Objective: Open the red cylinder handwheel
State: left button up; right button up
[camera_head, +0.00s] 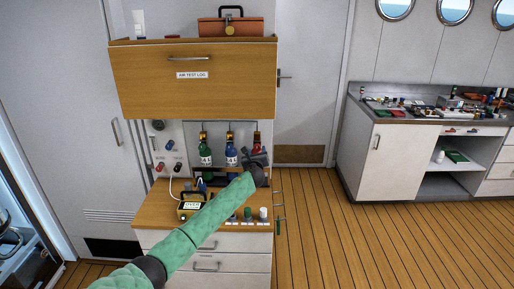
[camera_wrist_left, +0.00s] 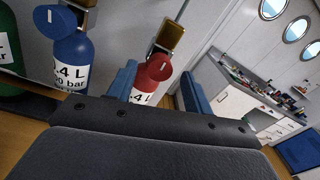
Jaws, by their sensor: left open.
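The red cylinder (camera_head: 257,142) stands at the right end of a row in the open cabinet, partly hidden by my left gripper. In the left wrist view its red handwheel (camera_wrist_left: 154,72) shows between the gripper's two blue fingers, with the white label below. My left gripper (camera_head: 253,157) is open in front of this cylinder, one finger on each side of the handwheel in the picture. I cannot tell whether the fingers touch it. My right gripper is not in view.
A blue cylinder (camera_head: 231,154) and a green cylinder (camera_head: 205,155) stand left of the red one. A wooden flap (camera_head: 140,85) juts out above them. A yellow device (camera_head: 191,208) and small bottles sit on the worktop below. Open floor lies to the right.

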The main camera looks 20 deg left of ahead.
aim_at(257, 148)
pick_arm(q)
jog(key=x, duration=0.3)
jog(key=shift+w+r, duration=0.1)
jog(key=shift+w+a+p, duration=0.1)
jog(key=shift+w+p, duration=0.15)
jog(key=shift+p, duration=0.05)
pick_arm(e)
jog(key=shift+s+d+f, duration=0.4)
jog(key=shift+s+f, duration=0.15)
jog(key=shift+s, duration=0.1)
